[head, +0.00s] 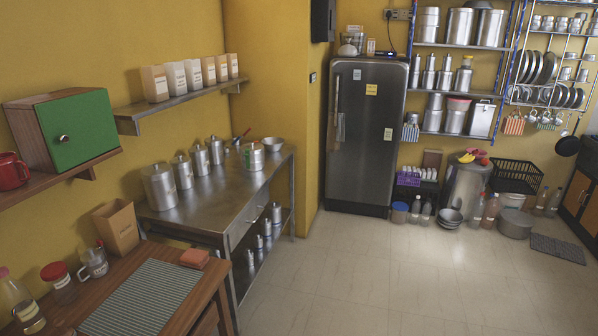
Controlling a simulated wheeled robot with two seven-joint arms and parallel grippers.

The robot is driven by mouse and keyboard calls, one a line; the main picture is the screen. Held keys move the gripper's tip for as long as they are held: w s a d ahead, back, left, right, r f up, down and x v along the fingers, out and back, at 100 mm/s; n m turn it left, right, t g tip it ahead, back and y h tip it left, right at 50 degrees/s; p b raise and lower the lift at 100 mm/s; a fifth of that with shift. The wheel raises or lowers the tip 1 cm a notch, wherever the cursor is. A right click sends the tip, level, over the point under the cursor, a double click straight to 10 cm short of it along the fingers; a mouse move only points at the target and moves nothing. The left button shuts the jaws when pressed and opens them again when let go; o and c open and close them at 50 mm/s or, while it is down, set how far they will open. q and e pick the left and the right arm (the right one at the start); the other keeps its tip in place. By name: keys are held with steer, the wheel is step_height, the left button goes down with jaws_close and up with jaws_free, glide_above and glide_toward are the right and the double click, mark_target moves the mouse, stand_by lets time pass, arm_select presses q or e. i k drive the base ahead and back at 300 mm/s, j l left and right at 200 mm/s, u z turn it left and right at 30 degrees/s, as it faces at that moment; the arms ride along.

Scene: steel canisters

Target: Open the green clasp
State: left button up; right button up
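I cannot make out a green clasp for certain. A row of lidded steel canisters stands on the steel table (222,205): a large one (159,187) at the near end, then smaller ones (183,172), (201,160) and (216,151) toward the back. Another steel canister (253,158) with small green and red marks on its side stands at the far end; the marks are too small to identify. A wooden wall cabinet has a shut green door (78,130) with a round knob. Neither of my grippers is in view.
A steel bowl (273,144) stands beside the marked canister. A wooden table (215,270) with a striped mat (143,300), jars and a bottle is in the near left. A shelf of labelled boxes (193,76) hangs above. The tiled floor (370,270) in front is clear.

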mark_target(248, 156)
steer(key=i+l+u, duration=0.15)
steer(key=i+u, duration=0.15)
steer(key=i, duration=0.15)
steer(key=i+l+u, duration=0.25)
steer(key=i, duration=0.2)
